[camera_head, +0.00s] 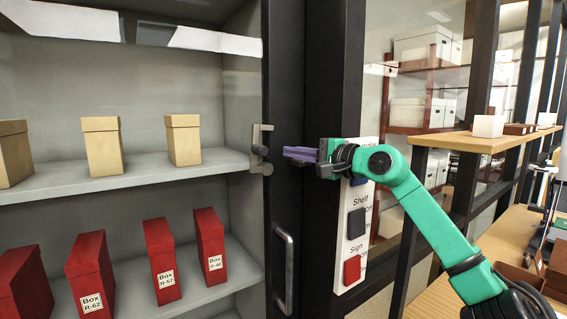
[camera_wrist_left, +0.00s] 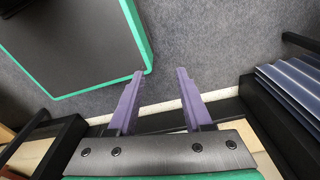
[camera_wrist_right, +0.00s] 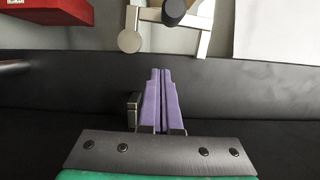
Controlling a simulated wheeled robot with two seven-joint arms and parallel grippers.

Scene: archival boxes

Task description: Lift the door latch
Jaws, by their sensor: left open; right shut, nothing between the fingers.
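The door latch (camera_head: 261,150) is a grey metal fitting with dark round ends on the edge of the glass-fronted cabinet door. It also shows in the right wrist view (camera_wrist_right: 131,40), just beyond the fingertips. My right gripper (camera_head: 287,153) is shut and empty, with purple fingers pointing left at the latch. A small gap shows between the fingertips and the latch in the head view. In the right wrist view the shut fingers (camera_wrist_right: 160,72) lie over the black frame. My left gripper (camera_wrist_left: 159,73) is open and empty over grey floor, and is not in the head view.
A vertical door handle (camera_head: 284,268) sits below the latch. Tan boxes (camera_head: 103,146) and red boxes (camera_head: 161,262) stand on shelves behind the door. A white sign panel (camera_head: 356,235) is right of the black frame. A wooden desk (camera_head: 500,235) stands at the right.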

